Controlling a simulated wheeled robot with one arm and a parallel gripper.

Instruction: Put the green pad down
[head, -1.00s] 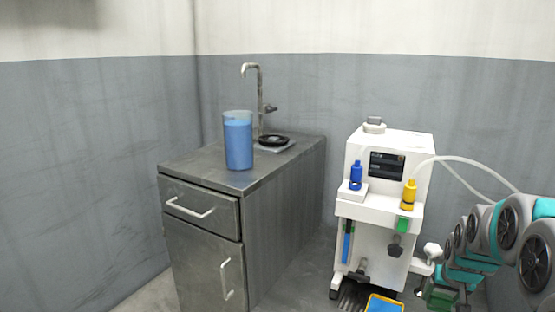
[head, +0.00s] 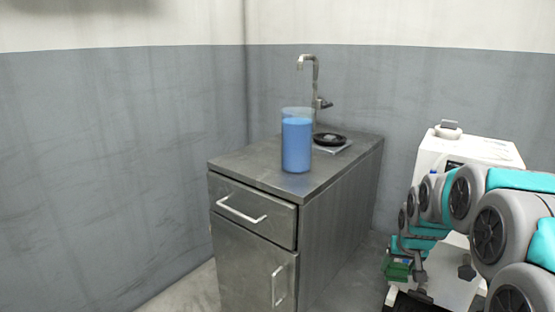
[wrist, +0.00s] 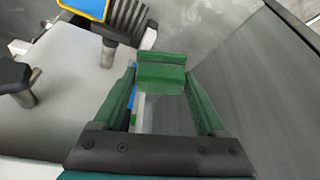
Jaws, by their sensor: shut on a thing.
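The green pad (wrist: 161,75) is between the tips of my gripper (wrist: 160,88) in the wrist view. The fingers are green too, and they are shut on the pad. In the head view my gripper (head: 397,268) is low at the right, in front of the white machine and to the right of the grey cabinet. The pad is hard to tell from the green fingers there. The pad is held in the air, above the floor.
A grey metal cabinet (head: 255,228) bears a beaker of blue liquid (head: 297,146), a tap (head: 315,80) and a black round item (head: 329,139). Its top has bare room at the front. The white machine (head: 470,150) stands at the right, partly behind my arm.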

